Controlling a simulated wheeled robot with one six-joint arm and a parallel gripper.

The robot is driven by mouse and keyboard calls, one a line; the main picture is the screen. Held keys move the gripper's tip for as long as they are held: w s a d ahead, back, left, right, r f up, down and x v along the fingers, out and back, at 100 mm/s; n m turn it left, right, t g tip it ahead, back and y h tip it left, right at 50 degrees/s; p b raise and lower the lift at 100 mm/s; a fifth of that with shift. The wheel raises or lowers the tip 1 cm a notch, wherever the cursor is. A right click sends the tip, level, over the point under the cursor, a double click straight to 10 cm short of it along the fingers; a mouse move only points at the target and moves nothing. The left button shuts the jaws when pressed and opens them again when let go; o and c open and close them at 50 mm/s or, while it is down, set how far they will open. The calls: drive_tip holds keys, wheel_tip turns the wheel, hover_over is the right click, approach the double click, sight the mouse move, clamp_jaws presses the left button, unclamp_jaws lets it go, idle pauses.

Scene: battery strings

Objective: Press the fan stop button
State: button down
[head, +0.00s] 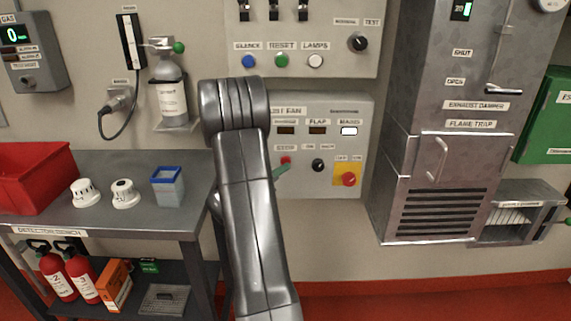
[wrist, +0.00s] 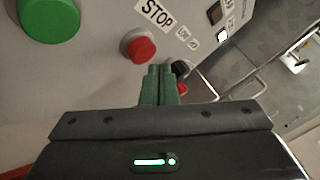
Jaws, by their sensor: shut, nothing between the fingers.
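The fan stop button is a small red round button (wrist: 139,49) under a STOP label in the wrist view. In the head view it shows as a small red spot (head: 286,160) on the fan panel (head: 338,110), right beside my arm. My gripper (wrist: 160,68) has green fingers, shut together and empty. Its tips are just below and right of the red button in the wrist view, and the button's face is uncovered. In the head view the green fingers (head: 279,172) show just under the button. I cannot tell the gap to the panel.
A large green button (wrist: 48,15) is left of the stop button. The metal flame trap cabinet (head: 440,190) stands further right, the detector bench (head: 130,222) at left.

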drive_tip(key=shift+s, duration=0.1)
drive_tip(key=s, duration=0.5)
idle(0.5)
idle(0.5)
drive_tip(key=s+b, duration=0.1)
drive_tip(key=s, duration=0.2)
drive_tip(key=shift+s, duration=0.4)
drive_tip(key=shift+w, duration=0.1)
idle(0.4)
